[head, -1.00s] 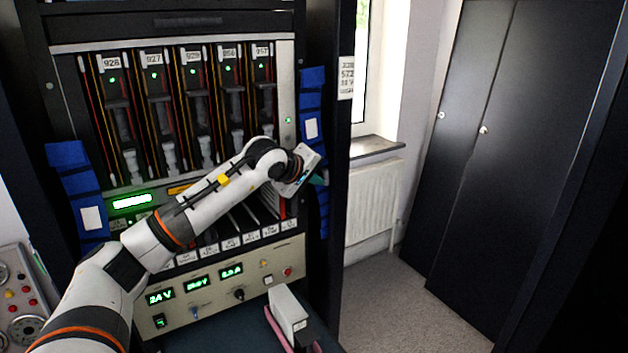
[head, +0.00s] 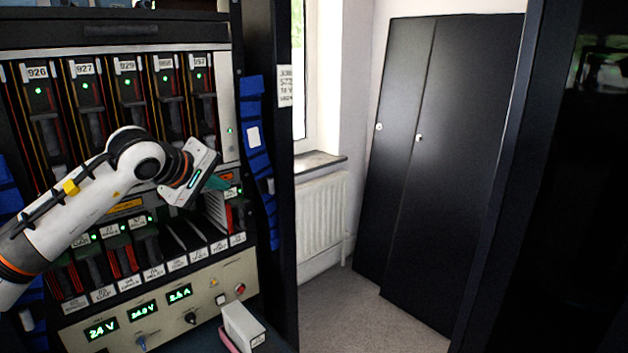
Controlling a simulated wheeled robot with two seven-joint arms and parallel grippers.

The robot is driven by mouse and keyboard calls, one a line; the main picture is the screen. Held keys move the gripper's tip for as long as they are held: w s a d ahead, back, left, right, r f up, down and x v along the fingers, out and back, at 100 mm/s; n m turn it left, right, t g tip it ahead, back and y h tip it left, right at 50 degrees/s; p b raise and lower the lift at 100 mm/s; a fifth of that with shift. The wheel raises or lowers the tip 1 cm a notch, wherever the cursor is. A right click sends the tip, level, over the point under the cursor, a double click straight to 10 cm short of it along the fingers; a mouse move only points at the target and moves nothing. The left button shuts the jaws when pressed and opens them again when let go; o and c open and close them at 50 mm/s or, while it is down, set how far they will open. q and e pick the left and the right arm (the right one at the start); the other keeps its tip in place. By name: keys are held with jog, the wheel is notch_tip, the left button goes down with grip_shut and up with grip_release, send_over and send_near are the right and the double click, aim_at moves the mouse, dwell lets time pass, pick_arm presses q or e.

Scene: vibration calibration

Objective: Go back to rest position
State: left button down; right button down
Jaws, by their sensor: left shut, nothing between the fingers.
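My left arm comes in from the left in the head view, and its gripper (head: 216,183) is in front of the rack near its right side. The teal fingertips point to the right and are shut with nothing between them. The rack (head: 226,110) holds a top row of numbered modules with green lights and a lower row with labelled slots. Several lower slots are open and dark. Part of the lower row is hidden behind my left arm. My right gripper does not show.
A power panel (head: 165,315) with green displays is under the rack. A white box (head: 243,327) stands at the front. Blue straps (head: 252,130) hang on the rack's right post. A radiator (head: 321,213), a dark cabinet (head: 450,150) and free grey floor (head: 352,310) are to the right.

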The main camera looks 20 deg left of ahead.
pick_arm(q)
jog(key=s+d+f+n+t+h, duration=0.15)
jog(key=d+n+h, duration=0.5)
jog(key=d, duration=0.65)
jog(key=s+d+f+n+t+h, duration=0.1)
jog(key=d+f+n+h, duration=0.2)
jog(key=d+h, duration=0.8)
jog(key=s+a+f+m+y, duration=0.2)
jog(key=s+f+m+y, duration=0.1)
jog(key=f+m+y, duration=0.65)
jog(key=s+a+f+m+y, duration=0.2)
jog(key=a+f+m+y, duration=0.3)
jog(key=m, duration=0.7)
jog(key=s+f+m+y, duration=0.3)
jog(key=f+m+y, duration=0.3)
jog(key=f+m, duration=0.4)
jog(key=s+d+f+n+g+h, duration=0.25)
jog(key=s+f+g, duration=0.3)
jog(key=s, duration=0.35)
jog(key=s+d+f+n+g+h, duration=0.1)
jog(key=s+d+f+n+g, duration=0.35)
jog(key=s+f, duration=0.35)
jog(key=s+f+m+g, duration=0.1)
jog(key=s+f+g, duration=0.15)
jog(key=f, duration=2.35)
jog(key=s+a+f, duration=0.3)
jog(key=s+f, duration=1.1)
jog(key=s, duration=0.2)
jog(key=shift+a+f, duration=0.15)
jog(key=shift+a, duration=0.25)
